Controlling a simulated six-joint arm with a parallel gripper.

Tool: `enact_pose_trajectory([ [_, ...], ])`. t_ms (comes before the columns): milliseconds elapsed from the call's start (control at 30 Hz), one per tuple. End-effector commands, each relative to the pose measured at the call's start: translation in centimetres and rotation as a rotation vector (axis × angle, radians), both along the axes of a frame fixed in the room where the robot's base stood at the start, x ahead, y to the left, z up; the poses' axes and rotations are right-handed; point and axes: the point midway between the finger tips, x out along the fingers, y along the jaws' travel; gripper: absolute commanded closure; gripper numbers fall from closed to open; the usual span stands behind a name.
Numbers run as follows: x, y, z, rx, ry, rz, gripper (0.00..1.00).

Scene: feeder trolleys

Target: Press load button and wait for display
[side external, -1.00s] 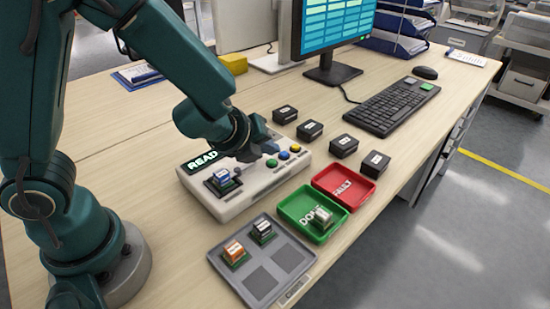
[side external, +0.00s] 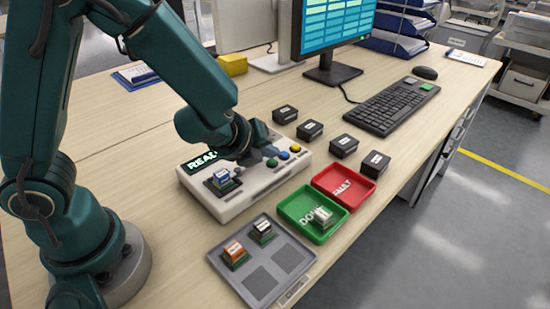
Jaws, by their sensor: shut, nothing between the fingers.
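A light grey programmer box (side external: 238,208) stands on the desk, with a lit display (side external: 200,162) at its back left. The display shows "REA" and the rest is hidden behind my wrist. A blue-topped chip block (side external: 222,176) sits in the box's dark socket. Green (side external: 272,162), blue (side external: 284,155) and yellow (side external: 295,147) buttons show on its right part; I cannot read their labels. My gripper (side external: 258,152) is shut and empty, low over the box just behind and left of these buttons. Whether it touches a button cannot be seen.
A grey tray (side external: 262,285) holds orange and black-topped blocks. A green DONE bin (side external: 290,207) holds a light block; the red FAULT bin (side external: 335,179) looks empty. Several small black boxes (side external: 311,130), a keyboard (side external: 385,110) and a monitor (side external: 325,35) stand behind.

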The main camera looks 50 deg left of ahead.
Motion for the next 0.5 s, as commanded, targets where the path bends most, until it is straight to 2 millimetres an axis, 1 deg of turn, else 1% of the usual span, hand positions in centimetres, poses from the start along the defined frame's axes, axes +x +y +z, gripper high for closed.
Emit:
enact_pose_trajectory([
  [500, -0.02, 0.03, -0.57, 0.002, 0.001, 0.001, 1.00],
])
